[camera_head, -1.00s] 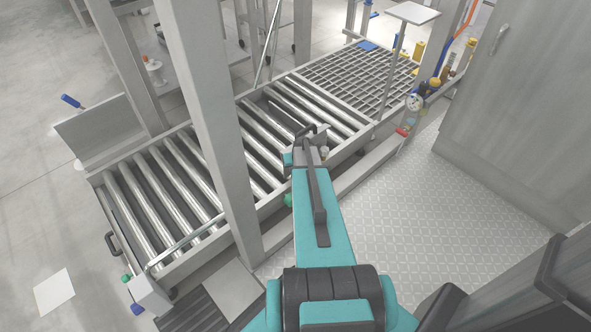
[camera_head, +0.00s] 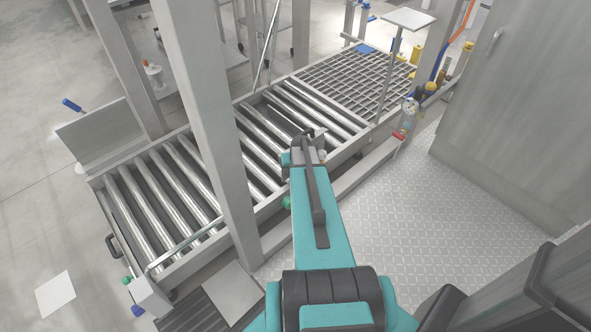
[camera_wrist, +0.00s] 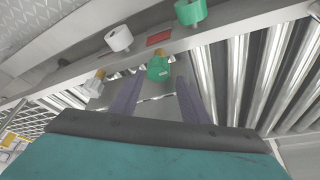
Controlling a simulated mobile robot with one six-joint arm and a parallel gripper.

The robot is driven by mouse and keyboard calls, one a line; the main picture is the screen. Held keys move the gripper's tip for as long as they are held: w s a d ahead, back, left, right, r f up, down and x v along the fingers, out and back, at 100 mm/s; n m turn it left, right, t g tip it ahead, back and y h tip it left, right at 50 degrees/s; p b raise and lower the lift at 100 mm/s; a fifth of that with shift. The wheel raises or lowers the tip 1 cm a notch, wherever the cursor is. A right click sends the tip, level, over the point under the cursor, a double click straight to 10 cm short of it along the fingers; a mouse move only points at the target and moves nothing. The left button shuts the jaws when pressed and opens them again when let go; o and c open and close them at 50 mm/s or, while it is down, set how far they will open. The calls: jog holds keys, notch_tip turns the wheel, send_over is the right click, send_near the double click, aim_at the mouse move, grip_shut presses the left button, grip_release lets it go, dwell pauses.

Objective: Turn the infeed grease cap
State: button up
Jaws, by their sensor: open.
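In the wrist view a green cap (camera_wrist: 157,68) shows in the picture between the two fingertips of my gripper (camera_wrist: 159,82). The fingers are spread, with nothing held. I cannot tell whether they touch the cap or how far off it is. A white cap (camera_wrist: 118,38) and another green cap (camera_wrist: 190,11) sit on the frame rail nearby, with a red label (camera_wrist: 158,38) between them. No readable lettering marks which one is the infeed grease cap. In the head view my gripper (camera_head: 308,145) is over the near side of the roller conveyor, and its fingers are partly hidden.
The roller conveyor (camera_head: 180,185) runs diagonally, with a grating (camera_head: 355,75) at its far end. A grey upright post (camera_head: 207,120) stands left of my arm. A green knob (camera_head: 287,202) shows beside my arm. A cabinet (camera_head: 520,110) stands right; the tread-plate floor (camera_head: 385,215) is clear.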

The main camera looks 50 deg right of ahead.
jog(key=shift+p+v, duration=0.5)
jog(key=shift+v, duration=1.2)
jog(key=shift+s+f, duration=0.1)
jog(key=shift+o, duration=1.3)
jog(key=s+a+n+y+b, duration=0.2)
jog(key=a+n+y+b, duration=0.15)
jog(key=n, duration=0.35)
jog(key=d+r+n+t+b, duration=0.1)
jog(key=d+r+b, duration=0.4)
jog(key=b, duration=0.7)
jog(key=shift+s+d+r+n+b, duration=0.2)
jog(key=shift+s+d+n+b, duration=0.15)
jog(key=shift+d, duration=0.6)
